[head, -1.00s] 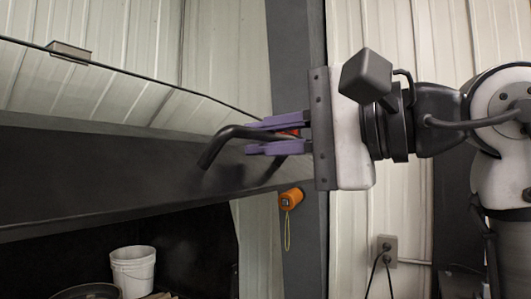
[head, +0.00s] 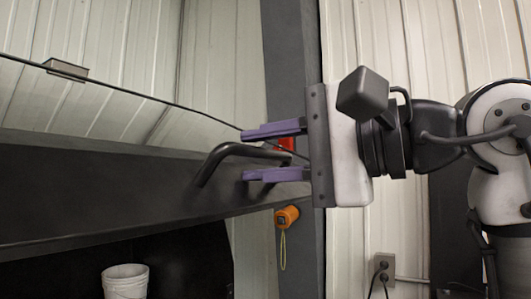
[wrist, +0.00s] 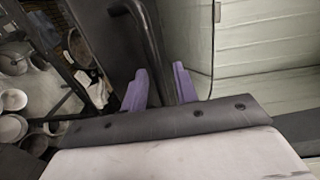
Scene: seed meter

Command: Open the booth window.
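The dark bent handle (head: 240,150) is fixed to the wide dark rail (head: 90,195) that I take for the booth window's frame. In the head view, gaps show between the bar and both fingers. In the wrist view the handle (wrist: 150,35) runs between the open fingers (wrist: 160,67); contact on its hidden part cannot be told.
An orange item (head: 287,217) with a hanging cord is on the dark post (head: 290,50) below my gripper. A white bucket (head: 125,282) stands below the rail. A wall outlet (head: 384,266) with cables is at the lower right. Several containers (wrist: 14,98) show in the wrist view.

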